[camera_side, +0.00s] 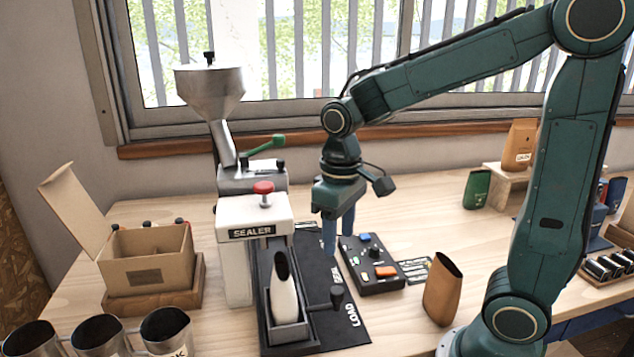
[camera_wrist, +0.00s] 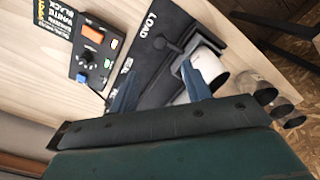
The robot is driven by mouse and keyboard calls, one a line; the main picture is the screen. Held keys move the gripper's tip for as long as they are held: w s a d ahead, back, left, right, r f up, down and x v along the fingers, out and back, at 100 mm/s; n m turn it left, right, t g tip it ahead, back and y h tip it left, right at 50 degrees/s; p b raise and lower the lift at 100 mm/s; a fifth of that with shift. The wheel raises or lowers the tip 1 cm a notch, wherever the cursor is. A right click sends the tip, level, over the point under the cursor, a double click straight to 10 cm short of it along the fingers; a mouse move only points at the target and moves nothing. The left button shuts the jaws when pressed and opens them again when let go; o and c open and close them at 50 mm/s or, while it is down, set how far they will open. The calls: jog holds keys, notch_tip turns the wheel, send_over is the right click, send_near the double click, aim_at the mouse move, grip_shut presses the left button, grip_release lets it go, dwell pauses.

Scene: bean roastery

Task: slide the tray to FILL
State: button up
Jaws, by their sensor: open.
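The dark tray (camera_side: 288,336) sits at the near end of the black track, beside the LOAD label (camera_side: 355,315). A white open-topped bag (camera_side: 285,298) stands upright in it. A dark knobbed handle (camera_side: 337,297) sticks out from the tray's right side. In the wrist view the bag (camera_wrist: 210,66) shows partly behind a finger, and the LOAD label (camera_wrist: 152,24) is clear. My gripper (camera_side: 338,243) points down, open and empty, right of the sealer and farther back than the handle. In the wrist view its fingers (camera_wrist: 158,88) are spread apart. I see no FILL label.
The white sealer (camera_side: 253,228) with a red knob and steel hopper (camera_side: 208,92) stands left of the track. A button box (camera_side: 372,265) and brown pouch (camera_side: 443,290) are to the right. An open carton (camera_side: 148,255) and metal cups (camera_side: 165,330) are at left.

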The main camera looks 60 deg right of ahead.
aim_at(337, 289)
notch_tip(337, 289, down, 13)
jog(key=shift+r, duration=0.2)
dwell(0.5)
grip_shut()
